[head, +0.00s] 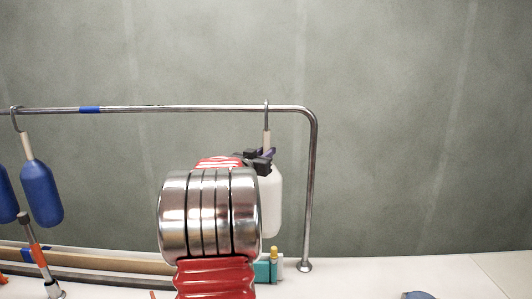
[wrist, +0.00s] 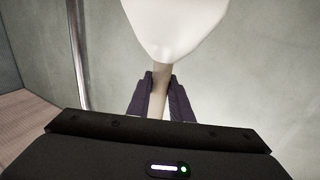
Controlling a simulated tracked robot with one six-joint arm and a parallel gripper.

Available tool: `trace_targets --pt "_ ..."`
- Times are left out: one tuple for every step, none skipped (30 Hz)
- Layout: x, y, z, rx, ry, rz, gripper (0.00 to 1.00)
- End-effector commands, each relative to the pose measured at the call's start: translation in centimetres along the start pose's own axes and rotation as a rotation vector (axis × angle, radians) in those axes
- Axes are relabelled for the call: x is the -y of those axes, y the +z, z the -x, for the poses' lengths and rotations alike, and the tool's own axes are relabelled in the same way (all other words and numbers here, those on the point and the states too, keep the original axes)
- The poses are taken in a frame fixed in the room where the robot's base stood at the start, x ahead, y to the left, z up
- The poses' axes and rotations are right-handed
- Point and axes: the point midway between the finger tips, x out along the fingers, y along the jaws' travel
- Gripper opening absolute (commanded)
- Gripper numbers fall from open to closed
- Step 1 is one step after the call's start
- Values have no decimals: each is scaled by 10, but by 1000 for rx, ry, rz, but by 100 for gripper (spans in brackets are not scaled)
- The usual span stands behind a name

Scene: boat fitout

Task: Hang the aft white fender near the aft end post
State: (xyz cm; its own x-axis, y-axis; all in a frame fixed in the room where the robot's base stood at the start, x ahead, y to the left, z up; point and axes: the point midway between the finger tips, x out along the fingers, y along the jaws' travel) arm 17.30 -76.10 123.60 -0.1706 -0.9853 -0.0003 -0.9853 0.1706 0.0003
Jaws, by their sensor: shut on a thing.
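The white fender (head: 271,205) is upright beneath the steel rail (head: 200,109), close to the aft end post (head: 312,190). Its grey hook (head: 267,106) appears to loop over the rail; whether it bears the weight I cannot tell. My gripper (head: 264,158) is shut on the fender's pale stem, between hook and body. My arm hides part of the fender's left side. In the wrist view, the white body (wrist: 175,25) fills the top and the stem (wrist: 160,98) runs between the dark fingers.
Blue fenders (head: 41,193) hang from the rail at left. A blue band (head: 89,110) marks the rail. A teal box (head: 264,271) sits near the post's foot. A blue object (head: 418,295) lies at the lower right.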

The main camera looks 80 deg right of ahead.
Motion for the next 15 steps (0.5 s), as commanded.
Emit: trace_targets --pt "0 -2 0 -3 1 -1 0" --pt "0 -2 0 -3 1 -1 20" --pt "0 -2 0 -3 1 -1 23" --pt "0 -2 0 -3 1 -1 25" --pt "0 -2 0 -3 1 -1 27" --pt "0 -2 0 -3 1 -1 30" --pt "0 -2 0 -2 1 -1 32" --pt "0 -1 0 -2 1 -1 34" --pt "0 -1 0 -2 0 -1 37" --pt "0 -1 0 -2 0 0 39" --pt "0 -1 0 -1 0 0 41" --pt "0 -1 0 -1 0 0 41" --pt "0 -1 0 -1 0 0 41" --pt "0 -1 0 -1 0 0 41" --pt "0 -1 0 -1 0 0 41"
